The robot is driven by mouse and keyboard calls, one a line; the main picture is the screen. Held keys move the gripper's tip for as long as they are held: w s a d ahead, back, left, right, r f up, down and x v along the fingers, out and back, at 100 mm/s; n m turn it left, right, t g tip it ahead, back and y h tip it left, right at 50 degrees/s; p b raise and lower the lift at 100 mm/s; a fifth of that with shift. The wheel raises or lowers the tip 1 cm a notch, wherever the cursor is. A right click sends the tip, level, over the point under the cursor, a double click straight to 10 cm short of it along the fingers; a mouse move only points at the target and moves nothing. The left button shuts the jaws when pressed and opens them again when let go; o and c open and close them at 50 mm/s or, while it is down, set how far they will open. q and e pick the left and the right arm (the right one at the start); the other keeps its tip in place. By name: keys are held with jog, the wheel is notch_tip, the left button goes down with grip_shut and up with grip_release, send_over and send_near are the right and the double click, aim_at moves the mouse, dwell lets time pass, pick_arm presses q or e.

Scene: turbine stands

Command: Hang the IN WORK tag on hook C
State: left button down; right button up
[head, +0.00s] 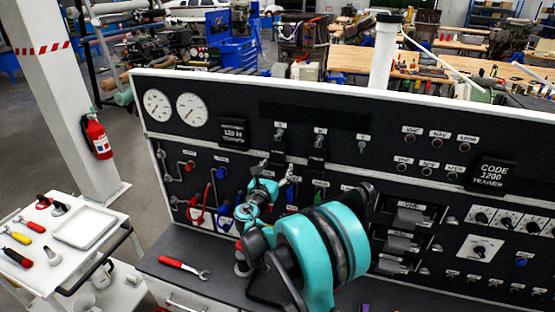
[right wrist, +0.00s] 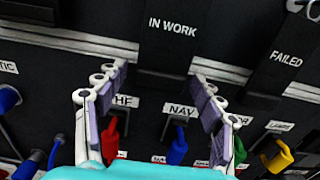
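The IN WORK tag (right wrist: 172,40) is a black plate with white lettering, hanging on the panel ahead of my right gripper (right wrist: 158,75). The gripper's two fingers are spread, with the tag's lower part beyond and between their tips; nothing is held. In the head view my right gripper (head: 277,168) is in front of the panel, below the leftmost of three hooks. Hook C (head: 363,146) is the rightmost of these and looks bare. The FAILED tag (right wrist: 284,60) hangs to the right of IN WORK. My left gripper is not in view.
Coloured levers, including red (right wrist: 112,138) and blue (right wrist: 177,148), stick out below the tags, near the fingers. A red-handled wrench (head: 184,267) lies on the dark ledge. A tool cart with a white tray (head: 85,228) stands at the left.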

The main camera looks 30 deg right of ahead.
grip_shut()
jog(key=shift+s+a, duration=0.2)
jog(key=shift+a, duration=0.05)
jog(key=shift+s+a, duration=0.2)
jog(key=shift+s+a, duration=0.1)
jog(key=shift+a, duration=0.05)
jog(key=shift+b+v, duration=0.3)
jog(key=shift+v, duration=0.9)
